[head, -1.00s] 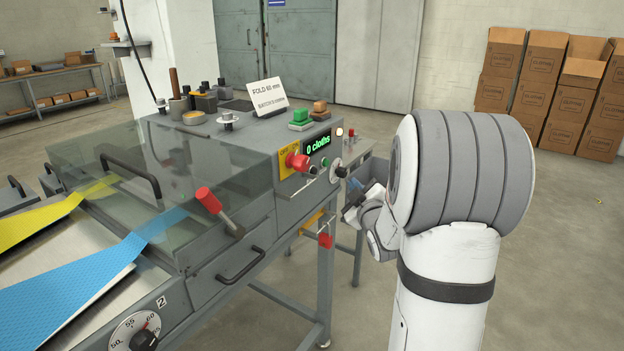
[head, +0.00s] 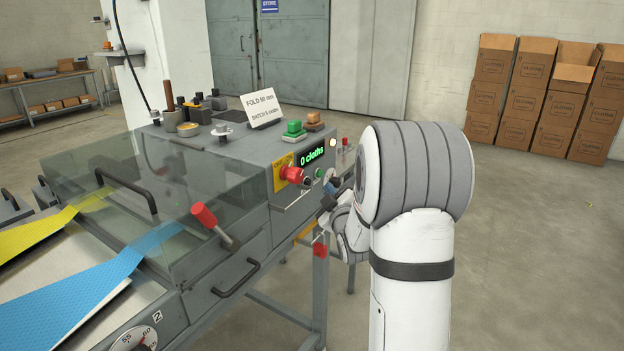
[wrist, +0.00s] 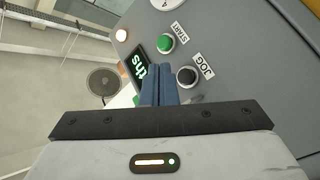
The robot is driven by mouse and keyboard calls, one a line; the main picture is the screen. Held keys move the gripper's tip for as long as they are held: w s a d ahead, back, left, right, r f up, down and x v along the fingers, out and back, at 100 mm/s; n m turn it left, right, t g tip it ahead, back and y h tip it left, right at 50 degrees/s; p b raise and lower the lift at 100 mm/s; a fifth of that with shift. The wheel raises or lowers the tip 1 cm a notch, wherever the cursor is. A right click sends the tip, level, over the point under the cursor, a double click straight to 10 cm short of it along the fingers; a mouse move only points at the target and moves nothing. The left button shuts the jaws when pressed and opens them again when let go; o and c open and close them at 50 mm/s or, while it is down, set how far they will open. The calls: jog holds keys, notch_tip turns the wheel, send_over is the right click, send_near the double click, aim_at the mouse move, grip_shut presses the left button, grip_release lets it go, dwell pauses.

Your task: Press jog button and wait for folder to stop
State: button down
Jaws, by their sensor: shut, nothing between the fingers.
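The black jog button (wrist: 187,75), labelled JOG, is on the grey control panel in the wrist view. The green start button (wrist: 166,43) sits beside it, above in the picture. My gripper (wrist: 162,68) is shut and empty, its blue fingertips pointing at the panel between the display and the jog button. I cannot tell whether the tips touch the panel. In the head view my gripper (head: 329,195) is in front of the panel, partly hidden by my arm. The folder (head: 225,155) is a grey machine with a clear cover; its display (head: 312,156) reads "0 cloths".
A red emergency button (head: 291,173) on a yellow plate and a red-handled lever (head: 205,215) stick out of the machine. Blue cloth (head: 75,285) and yellow cloth (head: 35,232) run in under the cover. Cartons (head: 540,95) stand by the back wall.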

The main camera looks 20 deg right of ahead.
aim_at(308, 182)
jog(key=shift+w+a+b, duration=0.8)
jog(key=shift+w+a, duration=0.1)
jog(key=shift+w, duration=0.3)
jog(key=shift+w+a+f+b, duration=0.1)
jog(key=shift+w+a+b, duration=0.1)
jog(key=shift+b, duration=0.3)
dwell(0.9)
